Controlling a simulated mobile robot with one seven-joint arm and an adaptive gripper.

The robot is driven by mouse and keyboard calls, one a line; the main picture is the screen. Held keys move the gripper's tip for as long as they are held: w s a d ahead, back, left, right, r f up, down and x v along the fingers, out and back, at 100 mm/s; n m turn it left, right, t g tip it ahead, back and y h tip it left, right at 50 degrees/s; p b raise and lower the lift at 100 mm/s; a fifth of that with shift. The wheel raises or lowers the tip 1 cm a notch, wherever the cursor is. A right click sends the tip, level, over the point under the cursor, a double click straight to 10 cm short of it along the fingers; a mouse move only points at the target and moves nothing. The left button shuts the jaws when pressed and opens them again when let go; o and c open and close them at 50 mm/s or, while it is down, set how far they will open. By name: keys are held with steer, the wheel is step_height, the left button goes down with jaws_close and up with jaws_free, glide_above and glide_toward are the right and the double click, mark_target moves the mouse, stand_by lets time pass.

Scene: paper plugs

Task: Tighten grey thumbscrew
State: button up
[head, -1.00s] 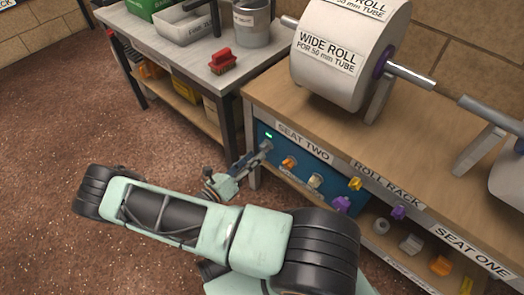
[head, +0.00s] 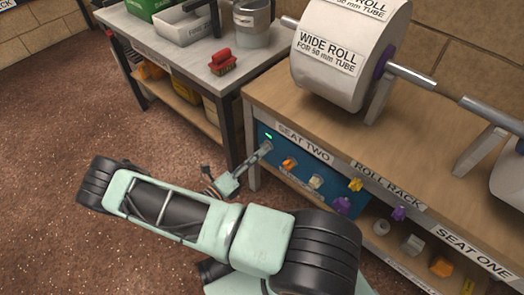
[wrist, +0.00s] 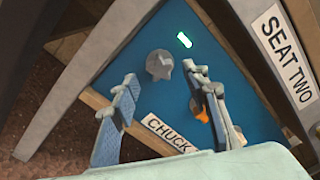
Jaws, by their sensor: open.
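The grey thumbscrew (wrist: 159,64) sits on the blue panel (wrist: 150,30) in the wrist view, above the partly hidden CHUCK label (wrist: 166,132). My gripper (wrist: 160,76) is open in the wrist view, one finger at lower left of the thumbscrew and one at its right. The thumbscrew shows between the fingertips, with no clear contact. In the head view my gripper (head: 265,148) points at the left end of the blue panel (head: 263,131), and I cannot make out the thumbscrew apart from the fingers there.
A green light (head: 268,135) glows on the panel. An orange knob (head: 289,163) lies right of my gripper and shows partly behind my right finger in the wrist view. A white knob (head: 315,181) is further right. A table leg (head: 251,166) stands close by.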

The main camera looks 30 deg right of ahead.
mark_target(265, 148)
steer(key=shift+x, duration=1.55)
steer(key=c, duration=1.1)
jaws_close()
steer(key=shift+m, duration=1.8)
steer(key=o, duration=1.1)
jaws_free()
